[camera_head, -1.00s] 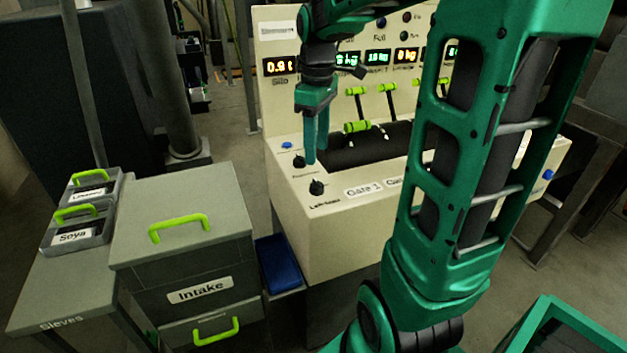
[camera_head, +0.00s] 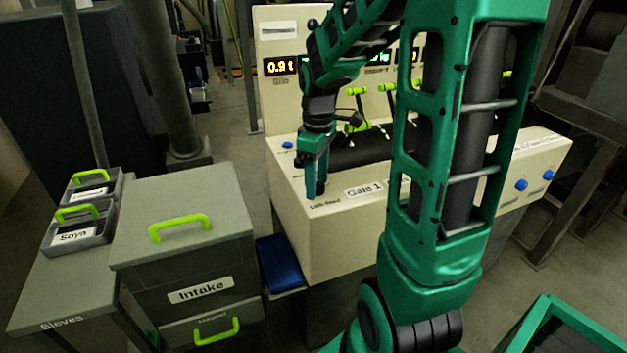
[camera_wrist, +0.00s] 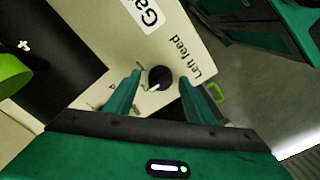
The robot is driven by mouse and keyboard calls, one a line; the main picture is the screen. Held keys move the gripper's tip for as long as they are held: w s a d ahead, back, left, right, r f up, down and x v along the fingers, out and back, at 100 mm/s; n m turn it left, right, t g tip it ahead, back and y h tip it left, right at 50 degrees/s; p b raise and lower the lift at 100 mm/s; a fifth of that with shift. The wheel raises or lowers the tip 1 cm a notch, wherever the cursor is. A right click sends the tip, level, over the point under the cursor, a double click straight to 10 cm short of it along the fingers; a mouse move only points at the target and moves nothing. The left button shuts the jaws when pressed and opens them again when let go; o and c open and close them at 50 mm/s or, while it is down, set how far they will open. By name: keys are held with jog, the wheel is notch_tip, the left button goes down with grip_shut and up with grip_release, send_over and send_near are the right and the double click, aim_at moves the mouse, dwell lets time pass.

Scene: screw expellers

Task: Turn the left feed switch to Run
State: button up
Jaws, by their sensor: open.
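The left feed switch (camera_wrist: 159,77) is a round black knob with a pale pointer mark, on the cream console (camera_head: 345,213). In the wrist view it sits beyond and between my two fingers, beside the "Left feed" label (camera_wrist: 186,58). My gripper (camera_head: 315,196) points down over the console's front left corner, at the "Left feed" lettering. In the wrist view the fingers of my gripper (camera_wrist: 160,90) are apart, one on each side of the knob. I cannot tell whether they touch it. In the head view my fingers hide most of the knob.
A "Gate 1" label (camera_head: 363,189) lies right of my gripper. Green-handled levers (camera_head: 357,127) stand behind it, by a dark trough. A blue button (camera_head: 287,145) is at the console's left edge. The grey Intake cabinet (camera_head: 183,215) stands left of the console.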

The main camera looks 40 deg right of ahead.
jog(key=c, duration=1.1)
jog(key=shift+o, duration=0.2)
jog(key=shift+m, duration=0.4)
jog(key=m, duration=0.5)
jog(key=shift+m, duration=0.4)
jog(key=m, duration=0.5)
jog(key=shift+m, duration=0.3)
jog(key=o, duration=1.1)
jog(key=shift+c, duration=0.2)
